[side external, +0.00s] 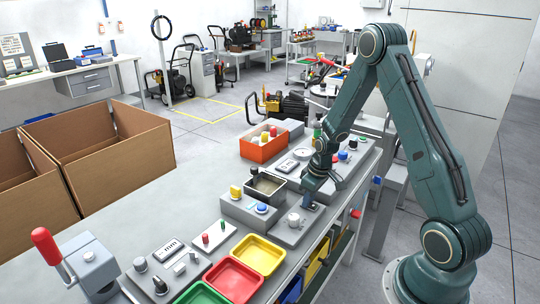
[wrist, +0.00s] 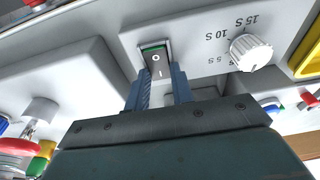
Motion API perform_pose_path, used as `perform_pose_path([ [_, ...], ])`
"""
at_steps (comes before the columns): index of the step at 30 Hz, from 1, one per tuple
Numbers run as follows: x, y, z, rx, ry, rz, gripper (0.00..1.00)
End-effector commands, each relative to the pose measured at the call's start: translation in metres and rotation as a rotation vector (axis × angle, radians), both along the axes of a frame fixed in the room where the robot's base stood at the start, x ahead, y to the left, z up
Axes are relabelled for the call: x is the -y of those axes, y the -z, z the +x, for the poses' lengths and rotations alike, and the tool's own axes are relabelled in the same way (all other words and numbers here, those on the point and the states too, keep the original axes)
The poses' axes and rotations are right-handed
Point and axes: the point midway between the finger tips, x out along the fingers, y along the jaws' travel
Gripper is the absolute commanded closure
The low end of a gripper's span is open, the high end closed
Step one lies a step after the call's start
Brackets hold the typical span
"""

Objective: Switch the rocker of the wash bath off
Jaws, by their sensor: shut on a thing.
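The rocker (wrist: 156,62) of the wash bath shows in the wrist view, marked O at its far end and I at its near end, with a green strip along the far edge. It sits in a grey housing beside a white dial (wrist: 250,52) marked in seconds. My gripper (wrist: 160,88) has a blue finger on either side of the rocker's near part and is shut on it. In the side view my gripper (side external: 308,203) is low at the right end of the grey housing (side external: 285,235); the rocker is hidden there. The metal bath (side external: 267,187) stands just behind.
An orange bin (side external: 263,146) stands behind the bath. A grey box with a blue button (side external: 262,209) is left of the dial. Yellow (side external: 258,254), red and green trays lie at the front.

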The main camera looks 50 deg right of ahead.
Motion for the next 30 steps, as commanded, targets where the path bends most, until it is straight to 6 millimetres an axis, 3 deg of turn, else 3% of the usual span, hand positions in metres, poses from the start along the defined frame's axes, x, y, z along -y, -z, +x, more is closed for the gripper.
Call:
perform_pose_path([
  [10, -0.0001, 0.0007, -0.0045, 0.126, 0.001, 0.000, 0.99],
  [20, -0.0005, 0.0006, -0.0046, 0.135, 0.001, 0.000, 0.99],
  [21, -0.0005, 0.0006, -0.0046, 0.135, 0.001, 0.000, 0.74],
  [24, -0.0004, 0.0005, -0.0045, 0.135, 0.001, 0.000, 0.55],
  [30, -0.0003, 0.0000, -0.0044, 0.135, 0.001, 0.000, 0.55],
])
